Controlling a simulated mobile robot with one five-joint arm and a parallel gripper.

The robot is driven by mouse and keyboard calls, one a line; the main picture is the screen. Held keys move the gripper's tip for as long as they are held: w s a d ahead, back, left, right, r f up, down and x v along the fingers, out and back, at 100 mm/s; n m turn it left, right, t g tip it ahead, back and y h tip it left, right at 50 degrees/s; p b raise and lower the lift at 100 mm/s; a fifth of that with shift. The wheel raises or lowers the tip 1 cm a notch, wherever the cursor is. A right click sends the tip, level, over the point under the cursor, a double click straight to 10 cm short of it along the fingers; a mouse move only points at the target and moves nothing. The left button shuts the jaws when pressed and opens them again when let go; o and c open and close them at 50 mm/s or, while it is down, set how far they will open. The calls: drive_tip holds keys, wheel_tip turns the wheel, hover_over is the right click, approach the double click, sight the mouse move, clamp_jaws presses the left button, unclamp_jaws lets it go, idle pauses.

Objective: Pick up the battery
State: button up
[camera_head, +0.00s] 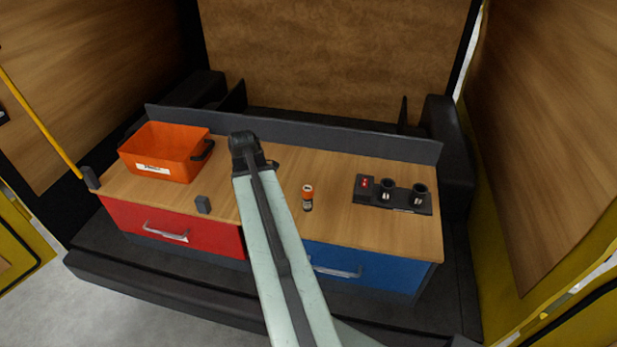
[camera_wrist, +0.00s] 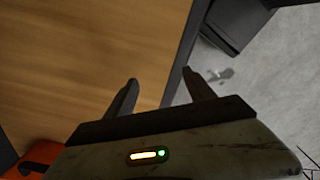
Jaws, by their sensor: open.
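The battery (camera_head: 308,199) is a small cylinder, orange above and dark below. It stands upright on the wooden worktop just right of my arm in the head view. It does not show in the wrist view. My gripper (camera_wrist: 160,88) shows in the wrist view with its two dark fingers spread apart and nothing between them. They point across the wooden top and its dark edge strip. In the head view I cannot make out the gripper, and my arm covers part of the worktop.
An orange bin (camera_head: 160,160) stands at the worktop's left end. A black holder (camera_head: 400,205) with round cups and a red piece is at the right. Red (camera_head: 170,227) and blue drawers (camera_head: 370,270) lie below.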

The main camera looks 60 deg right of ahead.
sight(308, 196)
drive_tip(key=s+d+r+n+p, duration=0.1)
drive_tip(key=s+d+r, duration=0.1)
drive_tip(key=s+d, duration=0.2)
drive_tip(key=s+d+r+n+p, duration=0.1)
drive_tip(key=s+d+r, duration=0.1)
drive_tip(key=s+d, duration=0.2)
drive_tip(key=s+d+r+n+p, duration=0.2)
drive_tip(key=s+d, duration=0.2)
drive_tip(key=shift+s+d+r, duration=0.2)
drive_tip(key=shift+d, duration=0.2)
drive_tip(key=shift+s+d, duration=0.1)
drive_tip(key=shift+s, duration=0.05)
drive_tip(key=f+b, duration=0.8)
drive_tip(key=shift+w+f, duration=0.15)
drive_tip(key=shift+w, duration=0.1)
drive_tip(key=shift+c, duration=0.3)
clamp_jaws()
